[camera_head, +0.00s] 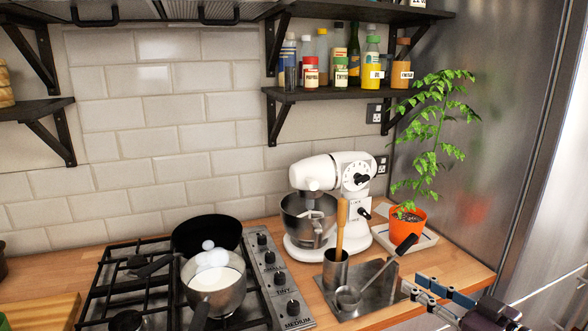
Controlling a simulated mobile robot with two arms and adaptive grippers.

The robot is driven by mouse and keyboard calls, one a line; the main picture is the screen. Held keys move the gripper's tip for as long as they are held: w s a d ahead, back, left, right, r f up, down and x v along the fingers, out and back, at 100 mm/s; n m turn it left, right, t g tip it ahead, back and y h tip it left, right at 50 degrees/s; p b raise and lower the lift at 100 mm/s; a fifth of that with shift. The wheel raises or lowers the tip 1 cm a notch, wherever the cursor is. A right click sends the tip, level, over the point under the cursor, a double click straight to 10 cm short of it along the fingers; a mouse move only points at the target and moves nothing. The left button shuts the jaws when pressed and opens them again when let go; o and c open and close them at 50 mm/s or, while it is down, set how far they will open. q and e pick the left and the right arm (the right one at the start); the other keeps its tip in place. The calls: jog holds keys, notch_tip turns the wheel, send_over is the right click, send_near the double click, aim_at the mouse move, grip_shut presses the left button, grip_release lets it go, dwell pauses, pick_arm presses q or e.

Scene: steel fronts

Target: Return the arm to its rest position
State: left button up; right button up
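My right gripper (416,287) reaches in from the lower right corner, beside the front right end of the wooden counter (440,262). Its two fingers point left and stand apart, with nothing seen between them. Its fingertips overlap the counter edge in the picture, right of the steel utensil holder (376,288); I cannot tell whether they touch anything. My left gripper is not in view.
A white stand mixer (335,170) and an orange plant pot (407,223) stand behind the holder. A steel front (490,120) rises at right.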

jog(key=d+f+m+g+h, duration=0.1)
jog(key=d+f+m+h, duration=0.15)
jog(key=f, duration=0.95)
jog(key=d+f+m+g+h, duration=0.1)
jog(key=d+f+m+h, duration=0.15)
jog(key=f, duration=0.85)
jog(key=s+f+g+h, duration=0.1)
jog(key=s+f, duration=0.2)
jog(key=f, duration=0.5)
jog(key=s+d+f+m+g, duration=0.15)
jog(key=s+f, duration=0.25)
jog(key=f, duration=0.4)
jog(key=s+f+g+h, duration=0.1)
jog(key=s+f+g, duration=0.15)
jog(key=f, duration=0.45)
jog(key=s+a+f+n+g, duration=0.1)
jog(key=s+a+f+g, duration=0.1)
jog(key=s+f, duration=0.6)
jog(key=s+a+f+n+g, duration=0.1)
jog(key=s+f, duration=0.7)
jog(key=s, duration=1.1)
jog(key=s+a+f+n+g+h, duration=0.1)
jog(key=s+a+f+g, duration=0.2)
jog(key=s, duration=1)
notch_tip(320, 180, down, 5)
jog(key=a, duration=0.2)
jog(key=shift+s+a, duration=0.3)
jog(key=shift+s, duration=0.1)
jog(key=shift+f, duration=0.1)
